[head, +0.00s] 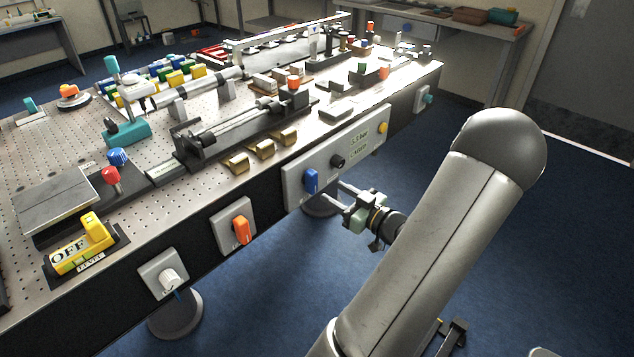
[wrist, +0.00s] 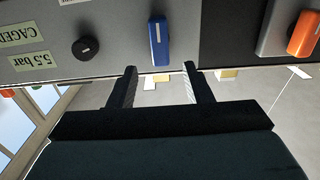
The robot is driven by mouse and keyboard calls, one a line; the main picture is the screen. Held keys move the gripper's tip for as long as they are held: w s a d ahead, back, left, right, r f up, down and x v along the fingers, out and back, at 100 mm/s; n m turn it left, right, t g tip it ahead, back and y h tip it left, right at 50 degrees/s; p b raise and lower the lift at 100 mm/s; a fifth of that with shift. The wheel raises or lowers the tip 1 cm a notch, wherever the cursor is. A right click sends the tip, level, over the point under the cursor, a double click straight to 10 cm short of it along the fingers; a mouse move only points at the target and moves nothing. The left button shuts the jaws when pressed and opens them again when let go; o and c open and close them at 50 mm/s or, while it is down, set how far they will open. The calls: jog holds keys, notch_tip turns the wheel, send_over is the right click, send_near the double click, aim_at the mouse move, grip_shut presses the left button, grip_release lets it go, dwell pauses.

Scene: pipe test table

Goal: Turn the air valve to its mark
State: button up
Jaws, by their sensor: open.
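A blue handle (head: 311,180) with a white line sits on a pale panel (head: 293,188) on the table's front face. No label shows which handle is the air valve; the blue one is directly ahead of my gripper. In the wrist view the blue handle (wrist: 159,40) stands nearly upright, centred between the fingertips and just beyond them. My gripper (head: 338,194) is open and empty, in front of the panel, apart from the handle. In the wrist view its two dark fingers (wrist: 159,68) point toward the handle. I cannot make out a target mark on the panel.
A black knob (head: 337,161) and a yellow button (head: 383,127) share the panel. An orange handle (head: 241,229) and a white knob (head: 168,279) are on separate plates to the left.

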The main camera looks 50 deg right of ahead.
aim_at(315, 181)
jog(key=w, duration=0.7)
jog(key=shift+w+d, duration=0.15)
jog(key=shift+d, duration=0.25)
jog(key=c, duration=1)
